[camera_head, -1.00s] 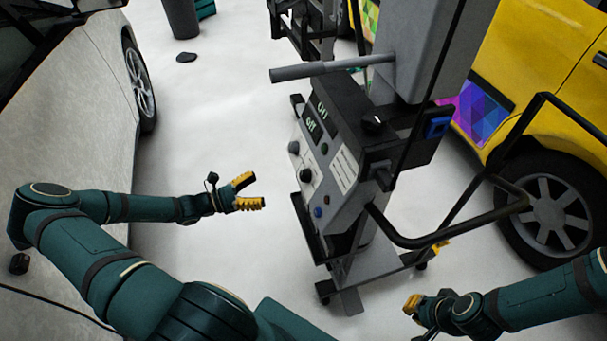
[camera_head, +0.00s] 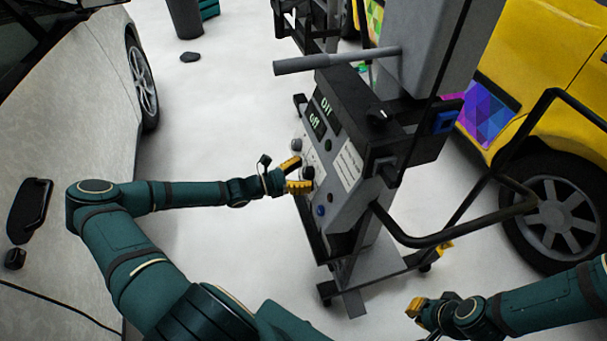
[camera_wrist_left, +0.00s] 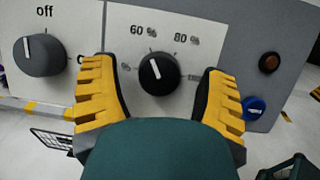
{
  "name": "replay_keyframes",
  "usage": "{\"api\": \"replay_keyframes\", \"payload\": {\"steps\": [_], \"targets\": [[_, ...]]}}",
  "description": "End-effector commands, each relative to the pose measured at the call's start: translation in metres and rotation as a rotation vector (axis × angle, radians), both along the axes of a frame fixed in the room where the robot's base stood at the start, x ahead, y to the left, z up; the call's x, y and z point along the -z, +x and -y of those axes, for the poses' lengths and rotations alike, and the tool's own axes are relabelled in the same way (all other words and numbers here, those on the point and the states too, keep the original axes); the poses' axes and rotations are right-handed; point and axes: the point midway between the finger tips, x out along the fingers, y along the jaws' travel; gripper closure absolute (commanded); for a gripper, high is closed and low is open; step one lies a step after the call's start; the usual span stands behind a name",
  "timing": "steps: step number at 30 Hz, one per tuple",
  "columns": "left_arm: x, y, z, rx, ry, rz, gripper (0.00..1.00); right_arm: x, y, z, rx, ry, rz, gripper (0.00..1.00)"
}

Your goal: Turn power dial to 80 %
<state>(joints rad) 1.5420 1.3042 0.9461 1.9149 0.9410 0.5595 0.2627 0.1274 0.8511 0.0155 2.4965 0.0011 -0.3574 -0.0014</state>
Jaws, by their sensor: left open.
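The power dial (camera_wrist_left: 159,74) is a round black knob on the machine's grey panel in the left wrist view. Its white pointer line points up and slightly left, toward the 60 % label (camera_wrist_left: 143,30); the 80 % label (camera_wrist_left: 187,39) is up and right of it. My left gripper (camera_head: 298,174) is open, with its yellow fingers left and right of the dial in the wrist view. I see a gap on each side and cannot tell the depth. In the head view the fingers are at the panel and partly cover it. My right gripper (camera_head: 416,306) is low, away from the panel.
A second knob (camera_wrist_left: 39,54) under an "off" label is left of the dial. A brown button (camera_wrist_left: 269,62) and a blue button (camera_wrist_left: 254,107) are to the right. The wheeled machine (camera_head: 345,165) stands between a grey car (camera_head: 70,110) and a yellow car (camera_head: 540,75).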

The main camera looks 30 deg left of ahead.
Motion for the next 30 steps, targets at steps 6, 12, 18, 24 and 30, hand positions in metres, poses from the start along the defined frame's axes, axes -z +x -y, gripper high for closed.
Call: {"api": "replay_keyframes", "payload": {"steps": [6, 12, 18, 24, 30], "targets": [[-0.0002, 0.0005, 0.0002, 0.0, 0.0, 0.0, 0.27, -0.0001, 0.0001, 0.0, 0.0, 0.0, 0.0, 1.0], [-0.0001, 0.0002, 0.0002, 0.0, 0.0, 0.0, 0.85, -0.0001, 0.0001, 0.0, 0.0, 0.0, 0.0, 1.0], [-0.0002, 0.0003, 0.0004, 0.0, -0.001, 0.001, 0.99, -0.0001, 0.0, -0.0001, 0.0, 0.0, 0.0, 1.0], [-0.0006, 0.0005, 0.0006, 0.003, 0.004, 0.005, 0.99, -0.0005, -0.0001, 0.0, 0.0, 0.0, 0.0, 1.0], [-0.0012, 0.001, 0.0007, 0.024, 0.042, 0.037, 0.99, -0.0036, -0.0006, -0.0001, 0.0, 0.0, -0.001, 1.0]]}}
